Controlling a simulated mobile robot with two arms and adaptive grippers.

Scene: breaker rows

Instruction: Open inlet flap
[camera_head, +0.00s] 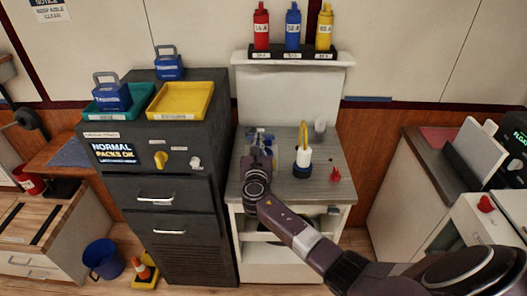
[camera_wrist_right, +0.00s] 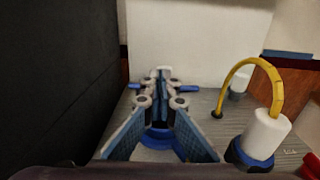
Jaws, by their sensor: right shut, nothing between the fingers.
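My right gripper (camera_head: 261,137) is over the back left part of the grey counter (camera_head: 315,192), close to the dark cabinet. In the right wrist view its fingers (camera_wrist_right: 162,78) are shut, their tips together, with nothing held. No part is clearly recognisable as the inlet flap. A white cylinder with a blue base (camera_head: 302,160) and a yellow hose (camera_head: 304,134) stands on the counter to the right of the gripper, apart from it. In the wrist view the cylinder (camera_wrist_right: 265,135) is at the lower right. The counter under the gripper is partly hidden. My left gripper is not in view.
A dark cabinet (camera_head: 165,210) with a teal tray (camera_head: 102,116), a yellow tray (camera_head: 208,102) and blue padlock-shaped blocks (camera_head: 168,66) stands left. A red piece (camera_head: 335,175) is at the counter's right. Red, blue and yellow bottles (camera_head: 292,28) stand on the shelf behind.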

